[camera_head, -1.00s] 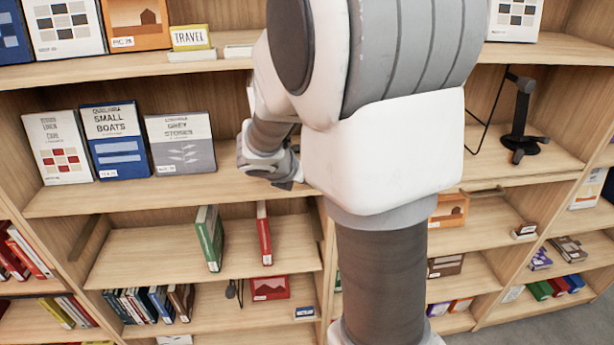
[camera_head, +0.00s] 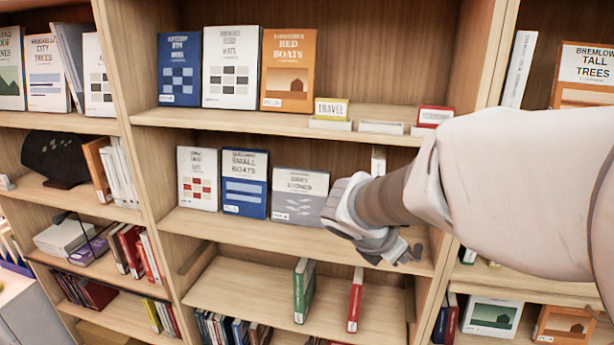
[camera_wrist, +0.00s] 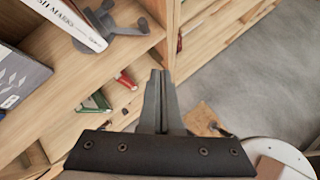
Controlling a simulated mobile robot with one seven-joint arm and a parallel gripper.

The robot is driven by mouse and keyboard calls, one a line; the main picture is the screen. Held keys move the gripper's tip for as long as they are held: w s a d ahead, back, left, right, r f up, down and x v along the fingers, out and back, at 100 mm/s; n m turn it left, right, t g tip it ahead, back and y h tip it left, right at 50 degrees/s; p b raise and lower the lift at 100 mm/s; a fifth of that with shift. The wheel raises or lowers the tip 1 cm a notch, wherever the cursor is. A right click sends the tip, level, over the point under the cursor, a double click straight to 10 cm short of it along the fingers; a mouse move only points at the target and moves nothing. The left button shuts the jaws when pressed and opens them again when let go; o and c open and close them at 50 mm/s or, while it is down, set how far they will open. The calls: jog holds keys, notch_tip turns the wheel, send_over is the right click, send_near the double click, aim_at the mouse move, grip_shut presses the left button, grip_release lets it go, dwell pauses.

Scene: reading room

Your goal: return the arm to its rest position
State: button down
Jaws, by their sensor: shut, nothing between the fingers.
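My gripper (camera_head: 400,252) is in front of the middle shelf, just right of the grey book, with my forearm reaching in from the right edge. In the wrist view its two dark fingers (camera_wrist: 160,80) are pressed together with nothing between them. The gripper looks apart from the shelf boards, though the exact gap is hard to tell. My arm hides part of the shelves on the right.
A grey book (camera_head: 298,185), a blue book (camera_head: 245,183) and a white book (camera_head: 197,178) stand left of my gripper. A green book (camera_head: 304,290) and a red book (camera_head: 355,300) stand below. The wrist view shows open grey floor (camera_wrist: 245,85) at right.

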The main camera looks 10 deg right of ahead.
jog(key=s+a+r+m+y, duration=0.2)
jog(key=s+a+m+y, duration=0.1)
jog(key=s+m, duration=0.5)
jog(key=s+a+r+m+y, duration=0.1)
jog(key=s+a+m+y, duration=0.3)
jog(key=m, duration=1)
jog(key=s+a, duration=0.2)
jog(key=s, duration=0.2)
jog(key=shift+a+r+m+t, duration=0.3)
jog(key=shift+r+t, duration=0.1)
